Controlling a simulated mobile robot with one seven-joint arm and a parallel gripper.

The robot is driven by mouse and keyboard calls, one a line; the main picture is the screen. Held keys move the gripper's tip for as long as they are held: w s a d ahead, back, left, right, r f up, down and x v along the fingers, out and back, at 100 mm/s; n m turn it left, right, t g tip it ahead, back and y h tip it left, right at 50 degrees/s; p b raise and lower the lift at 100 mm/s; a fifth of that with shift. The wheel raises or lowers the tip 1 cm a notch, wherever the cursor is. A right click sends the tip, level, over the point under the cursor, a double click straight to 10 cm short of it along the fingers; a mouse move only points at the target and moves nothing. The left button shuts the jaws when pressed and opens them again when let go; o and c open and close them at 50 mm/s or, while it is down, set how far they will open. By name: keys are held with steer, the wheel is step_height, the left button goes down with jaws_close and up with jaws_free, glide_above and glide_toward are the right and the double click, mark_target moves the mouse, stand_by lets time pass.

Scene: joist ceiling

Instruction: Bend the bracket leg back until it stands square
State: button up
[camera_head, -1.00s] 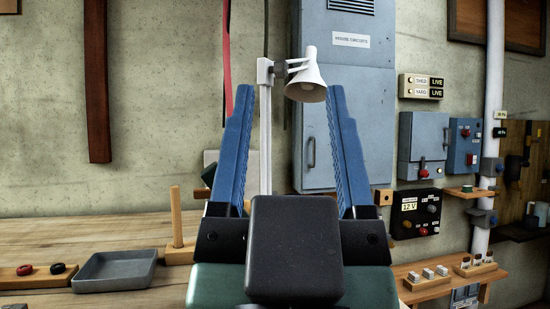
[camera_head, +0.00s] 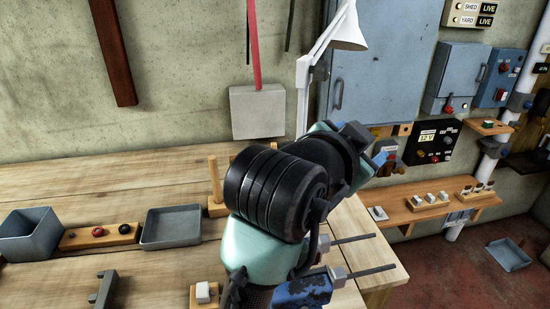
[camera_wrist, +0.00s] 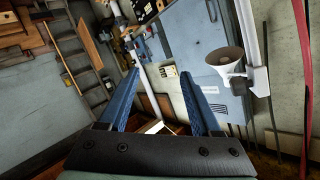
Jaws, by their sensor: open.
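My gripper (camera_wrist: 160,76) is open and empty in the wrist view, its two blue fingers apart with nothing between them. In the head view it is mostly hidden behind my dark wrist, with a bit of blue showing at the right. It is raised above the bench and points toward the wall cabinets. A dark grey angled piece (camera_head: 105,288) at the bottom left of the bench may be the bracket. It is cut by the picture edge, and I cannot tell its leg. The gripper is well away from it, up and to the right.
A grey tray (camera_head: 171,228), a grey bin (camera_head: 30,236) and a wooden strip (camera_head: 98,237) with rings stand on the bench (camera_head: 70,188). A white lamp (camera_head: 345,30) and wall boxes (camera_head: 457,77) are near the gripper's side. Two rods (camera_head: 350,239) stick out at the bench's right.

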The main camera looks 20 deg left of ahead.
steer(key=s+a+r+m+g+p, duration=0.35)
steer(key=s+a+g+p, duration=0.95)
steer(key=p, duration=0.9)
steer(key=shift+t+h, duration=0.3)
steer(key=shift+t, duration=0.3)
steer(key=x, duration=0.4)
steer(key=p+x, duration=0.1)
steer(key=x, duration=0.3)
steer(key=s+p+x, duration=0.1)
steer(key=x, duration=0.3)
steer(key=shift+a+f, duration=0.25)
steer(key=shift+f, duration=0.1)
steer(key=shift+c, duration=0.2)
jaws_close()
